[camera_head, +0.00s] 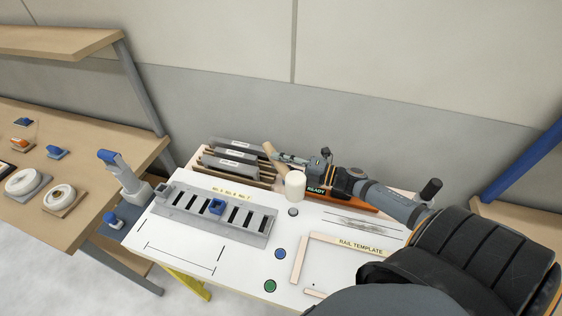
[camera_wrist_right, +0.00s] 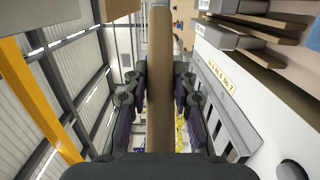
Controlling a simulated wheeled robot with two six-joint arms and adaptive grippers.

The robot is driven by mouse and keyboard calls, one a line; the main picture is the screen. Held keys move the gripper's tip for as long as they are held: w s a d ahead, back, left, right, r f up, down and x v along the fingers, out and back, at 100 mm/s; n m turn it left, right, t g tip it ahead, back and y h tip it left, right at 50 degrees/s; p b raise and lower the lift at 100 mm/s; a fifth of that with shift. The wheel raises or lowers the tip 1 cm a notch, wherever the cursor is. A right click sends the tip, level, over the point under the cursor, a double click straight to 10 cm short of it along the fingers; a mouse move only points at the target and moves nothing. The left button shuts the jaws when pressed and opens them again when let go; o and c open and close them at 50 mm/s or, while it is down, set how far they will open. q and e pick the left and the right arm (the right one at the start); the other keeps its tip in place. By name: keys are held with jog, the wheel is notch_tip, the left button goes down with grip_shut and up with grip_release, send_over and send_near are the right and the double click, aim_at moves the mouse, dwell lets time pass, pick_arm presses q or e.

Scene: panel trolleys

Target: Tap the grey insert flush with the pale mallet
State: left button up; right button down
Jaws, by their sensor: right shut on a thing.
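The mallet has a pale wooden handle (camera_head: 270,152) and a cream cylindrical head (camera_head: 295,184) low over the white table. My right gripper (camera_head: 302,159) is shut on the handle, and in the right wrist view the handle (camera_wrist_right: 160,70) runs between the fingers (camera_wrist_right: 160,100). A grey slotted block (camera_head: 180,214) lies on the table to the left of the mallet head, with several dark slots and a blue piece (camera_head: 217,206) on it. I cannot single out the grey insert or tell how high it sits. My left gripper is not in view.
A rack of grey panels (camera_head: 237,144) stands behind the slotted block. An orange tray marked READY (camera_head: 350,201) is under my right arm. A rail template (camera_head: 299,262) lies at the front right. A grey device with a blue top (camera_head: 120,170) stands at the left edge.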

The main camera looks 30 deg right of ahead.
notch_tip(320, 180, down, 10)
jog(key=b, duration=0.8)
jog(key=shift+r+b, duration=0.15)
jog(key=shift+b, duration=0.15)
jog(key=shift+r+p, duration=0.35)
jog(key=shift+p, duration=0.05)
jog(key=shift+f+b, duration=0.45)
jog(key=shift+f, duration=0.1)
notch_tip(320, 180, up, 5)
jog(key=p, duration=0.5)
